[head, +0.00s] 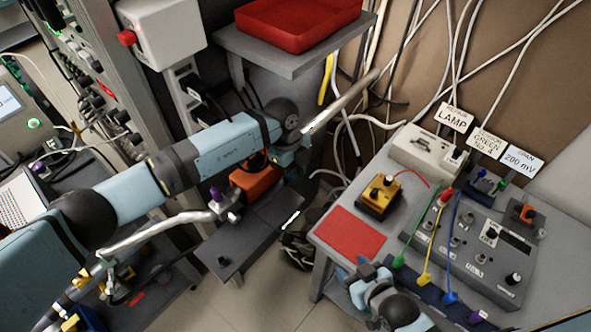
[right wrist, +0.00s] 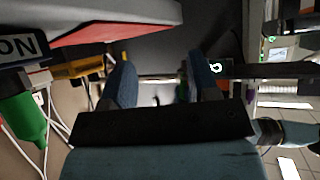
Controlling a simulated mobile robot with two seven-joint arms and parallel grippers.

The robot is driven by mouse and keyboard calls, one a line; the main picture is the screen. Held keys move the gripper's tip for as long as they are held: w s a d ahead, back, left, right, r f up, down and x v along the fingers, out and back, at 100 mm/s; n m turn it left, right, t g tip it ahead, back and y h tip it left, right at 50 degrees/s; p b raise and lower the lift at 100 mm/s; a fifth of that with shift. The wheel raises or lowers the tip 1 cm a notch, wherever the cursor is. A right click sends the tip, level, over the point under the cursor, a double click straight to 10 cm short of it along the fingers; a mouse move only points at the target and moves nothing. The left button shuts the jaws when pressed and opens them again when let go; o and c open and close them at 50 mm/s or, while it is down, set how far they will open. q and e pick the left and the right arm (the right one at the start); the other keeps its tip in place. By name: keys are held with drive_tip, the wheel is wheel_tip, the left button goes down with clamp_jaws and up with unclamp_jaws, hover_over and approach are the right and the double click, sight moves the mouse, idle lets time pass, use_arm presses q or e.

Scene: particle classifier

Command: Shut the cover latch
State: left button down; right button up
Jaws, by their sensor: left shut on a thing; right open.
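I cannot pick out the cover latch for certain. An orange housing (head: 257,182) sits on a dark grey bench, partly hidden by my left arm, with a purple knob (head: 217,194) at its left. My left gripper (head: 288,158) is just right of the orange housing, mostly hidden behind its wrist. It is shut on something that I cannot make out. A metal tube (head: 343,101) slants up to the right beside that wrist. My right gripper (head: 372,274) is by the front edge of the right table. Its fingers stand apart with nothing between them in the right wrist view (right wrist: 163,90).
The right table carries a red mat (head: 349,234), a yellow box (head: 379,197) and a grey control panel (head: 468,250) with coloured cables. A red tray (head: 297,22) sits on a shelf at the back. Loose cables hang along the wall. Floor shows between the benches.

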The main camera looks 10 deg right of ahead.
sight(301, 178)
drive_tip(key=shift+c, duration=0.5)
